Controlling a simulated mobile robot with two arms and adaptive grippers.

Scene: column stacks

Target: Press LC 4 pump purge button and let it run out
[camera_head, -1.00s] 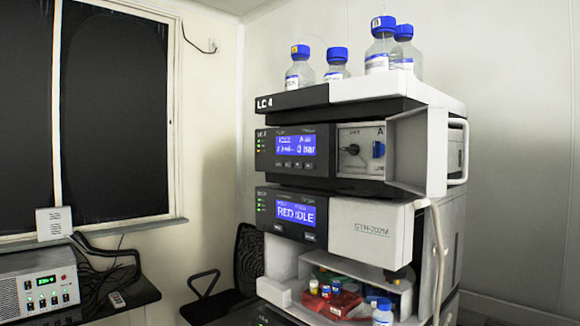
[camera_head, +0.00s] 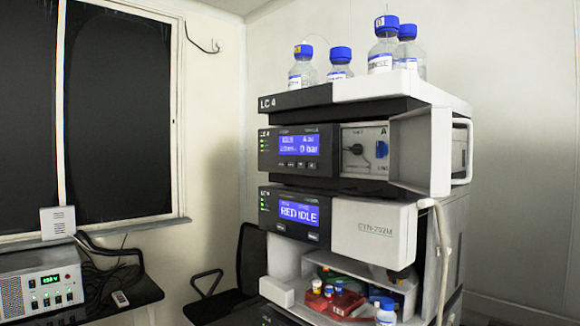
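The LC 4 column stack (camera_head: 295,98) stands right of centre in the head view, labelled "LC 4" on its top black edge. Its pump module (camera_head: 297,152) has a blue display (camera_head: 300,145) that reads 0 bar, with a row of small buttons (camera_head: 298,164) beneath it. Which button is purge is too small to read. A black knob (camera_head: 355,149) and a blue fitting (camera_head: 382,149) sit on the panel to the right. Neither of my grippers is in view.
Several blue-capped bottles (camera_head: 387,45) stand on top of the stack. An open white door panel (camera_head: 421,150) juts out on the right. Small vials and a red rack (camera_head: 336,302) sit in the lower bay. A bench with a grey instrument (camera_head: 42,285) is at left, with a black chair (camera_head: 250,258) between.

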